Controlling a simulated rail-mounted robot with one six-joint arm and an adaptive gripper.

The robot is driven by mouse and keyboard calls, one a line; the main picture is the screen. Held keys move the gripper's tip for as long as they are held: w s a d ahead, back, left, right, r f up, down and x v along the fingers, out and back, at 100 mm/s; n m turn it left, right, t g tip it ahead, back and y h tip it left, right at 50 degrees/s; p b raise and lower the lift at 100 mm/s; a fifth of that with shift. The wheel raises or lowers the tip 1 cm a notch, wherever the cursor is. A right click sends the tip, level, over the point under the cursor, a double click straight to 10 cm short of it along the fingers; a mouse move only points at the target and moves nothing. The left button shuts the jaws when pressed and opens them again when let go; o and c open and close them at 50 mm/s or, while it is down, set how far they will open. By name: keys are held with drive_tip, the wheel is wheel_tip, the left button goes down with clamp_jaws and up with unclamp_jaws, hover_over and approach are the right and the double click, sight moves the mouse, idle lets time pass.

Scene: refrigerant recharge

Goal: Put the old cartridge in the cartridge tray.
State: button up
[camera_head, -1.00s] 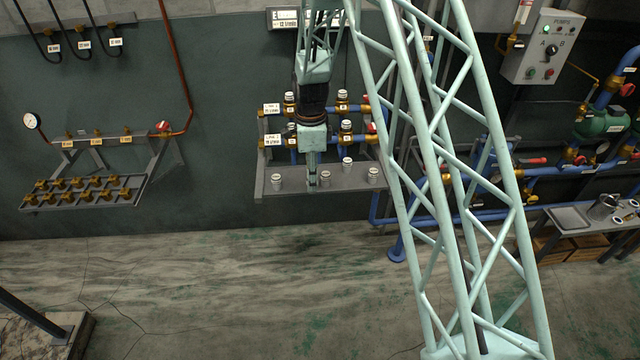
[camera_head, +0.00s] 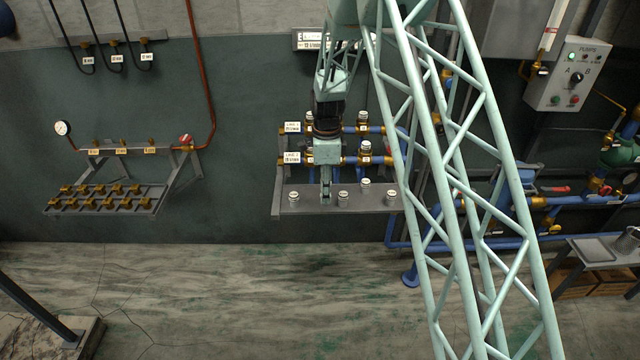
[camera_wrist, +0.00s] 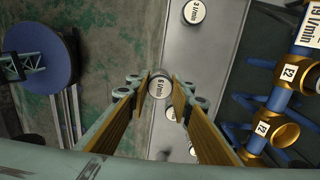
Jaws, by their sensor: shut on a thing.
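My gripper (camera_head: 326,196) points down at the grey shelf below the pipe manifold. In the wrist view its two fingers (camera_wrist: 159,88) are shut on a white-capped cartridge (camera_wrist: 160,86) marked 6 l/min. Its lower part is hidden, so I cannot tell whether it touches the shelf. A 3 l/min cartridge (camera_wrist: 193,12) shows in the wrist view. I cannot tell for certain which surface is the cartridge tray.
Behind the shelf are blue pipes with brass fittings; one brass opening (camera_wrist: 285,136) looks empty in the wrist view. A rack of brass fittings (camera_head: 150,201) hangs at left. A side table holds a flat tray (camera_head: 594,248) at right. The floor in front is clear.

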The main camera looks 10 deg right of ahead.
drive_tip(key=w, duration=0.7)
drive_tip(key=w+f, duration=0.1)
drive_tip(key=w, duration=0.3)
drive_tip(key=shift+w, duration=0.1)
drive_tip(key=shift+f, duration=0.15)
drive_tip(key=shift+f, duration=1.6)
drive_tip(key=shift+f, duration=0.2)
drive_tip(key=o, duration=0.9)
drive_tip(key=shift+r, duration=0.15)
drive_tip(key=shift+r, duration=6.05)
